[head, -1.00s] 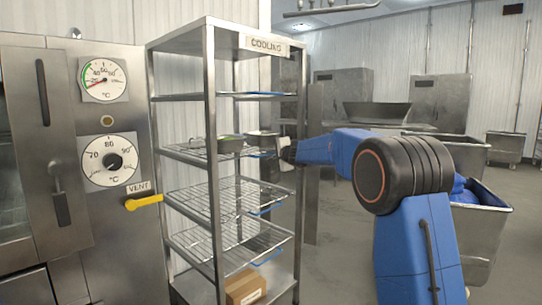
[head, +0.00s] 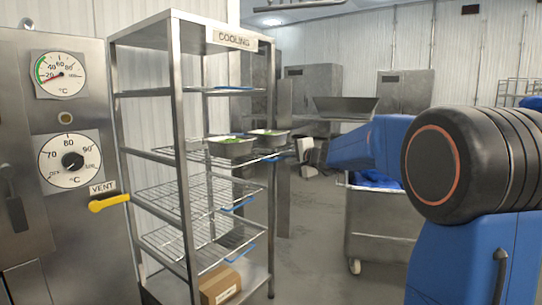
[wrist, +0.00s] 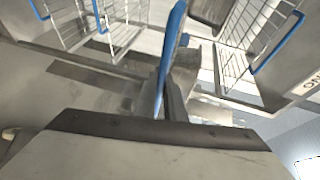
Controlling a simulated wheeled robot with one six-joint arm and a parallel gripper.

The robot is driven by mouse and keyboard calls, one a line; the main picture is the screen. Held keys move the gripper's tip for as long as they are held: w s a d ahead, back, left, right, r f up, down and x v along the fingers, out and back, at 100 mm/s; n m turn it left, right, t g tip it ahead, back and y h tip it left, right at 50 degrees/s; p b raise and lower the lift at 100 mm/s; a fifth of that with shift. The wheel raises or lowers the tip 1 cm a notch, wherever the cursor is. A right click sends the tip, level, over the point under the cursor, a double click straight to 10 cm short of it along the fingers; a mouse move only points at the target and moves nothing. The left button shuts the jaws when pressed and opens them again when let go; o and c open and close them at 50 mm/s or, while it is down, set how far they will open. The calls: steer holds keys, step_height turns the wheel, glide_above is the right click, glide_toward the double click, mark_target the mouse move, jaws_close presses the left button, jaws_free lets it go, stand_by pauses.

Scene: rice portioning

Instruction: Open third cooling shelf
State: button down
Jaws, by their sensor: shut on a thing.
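The steel rack labelled COOLING (head: 236,40) stands left of centre with several wire shelves, some showing blue front handles. One wire shelf (head: 190,155) at mid height carries two metal pans, a nearer one (head: 231,148) and a farther one (head: 268,136), with green contents. This shelf sticks out to the right past the rack's front post. My gripper (head: 301,150) is at its outer end. In the wrist view my gripper (wrist: 166,105) is shut on the blue handle (wrist: 174,35). The grip point is small and partly hidden in the head view.
Wire shelves (head: 200,196) below are inside the rack, and a cardboard box (head: 220,285) sits at the bottom. A yellow vent lever (head: 108,203) is on the oven panel at left. A metal bin cart (head: 380,230) stands behind my arm.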

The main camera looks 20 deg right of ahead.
steer(key=s+d, duration=0.3)
steer(key=s, duration=0.2)
steer(key=shift+d, duration=0.35)
steer(key=c, duration=1.8)
jaws_free()
steer(key=shift+c, duration=0.2)
steer(key=shift+s, duration=0.1)
steer(key=v, duration=1.7)
steer(key=shift+s, duration=0.1)
